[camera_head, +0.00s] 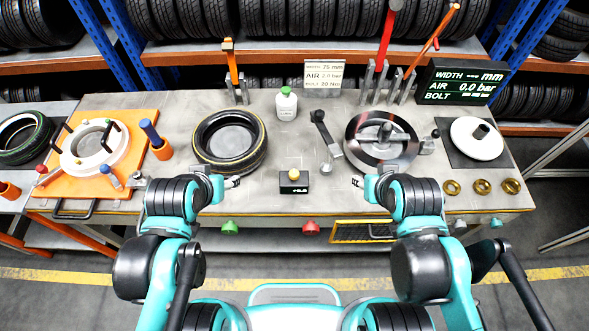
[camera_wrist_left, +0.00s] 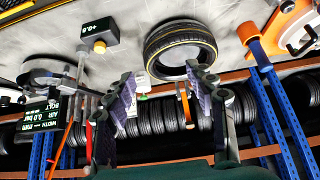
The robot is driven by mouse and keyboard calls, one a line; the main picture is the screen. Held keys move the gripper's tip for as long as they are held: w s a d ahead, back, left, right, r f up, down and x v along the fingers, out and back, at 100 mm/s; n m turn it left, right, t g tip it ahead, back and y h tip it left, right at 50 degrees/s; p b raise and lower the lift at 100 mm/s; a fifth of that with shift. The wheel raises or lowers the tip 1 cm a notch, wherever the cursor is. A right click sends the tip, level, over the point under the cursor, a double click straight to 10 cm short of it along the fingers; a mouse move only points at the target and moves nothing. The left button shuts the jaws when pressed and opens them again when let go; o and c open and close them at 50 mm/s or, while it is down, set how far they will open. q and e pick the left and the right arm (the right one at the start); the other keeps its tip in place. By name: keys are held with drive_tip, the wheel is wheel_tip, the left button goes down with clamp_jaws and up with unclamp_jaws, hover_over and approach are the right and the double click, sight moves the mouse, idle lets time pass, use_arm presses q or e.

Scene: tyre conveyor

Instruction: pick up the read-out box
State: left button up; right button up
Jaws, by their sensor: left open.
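The read-out box (camera_head: 293,186) is a small black box with a yellow knob on top, standing near the front middle of the grey workbench (camera_head: 330,205). In the left wrist view the read-out box (camera_wrist_left: 97,34) appears at the upper left, its small display lit. My left gripper (camera_head: 234,182) is left of the box, apart from it. In the left wrist view its two fingers (camera_wrist_left: 162,85) are spread, with nothing between them. My right gripper (camera_head: 359,182) is to the right of the box; its fingers are too small to read.
A tyre (camera_head: 229,140) lies behind my left gripper. A metal lever (camera_head: 325,140) stands close to the box's right, near a round wheel fixture (camera_head: 382,137). A white bottle (camera_head: 286,104) is behind. The bench front between the grippers and box is clear.

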use_arm(q)
drive_tip(key=o, duration=0.8)
drive_tip(key=f, duration=0.1)
drive_tip(key=f+n+b, duration=0.1)
drive_tip(key=w+d+f+n+b, duration=0.1)
drive_tip(key=shift+h, duration=0.4)
drive_tip(key=n+t+h+b, duration=0.2)
drive_tip(key=n+h+b, duration=0.7)
drive_tip(key=n+b, duration=1.2)
approach(291, 179)
drive_tip(key=w+d+f+n+p, duration=0.2)
drive_tip(key=n+p, duration=0.2)
drive_tip(key=b+x, duration=0.2)
drive_tip(key=x, duration=0.4)
drive_tip(key=shift+r, duration=0.25)
drive_tip(key=shift+w+d, duration=0.15)
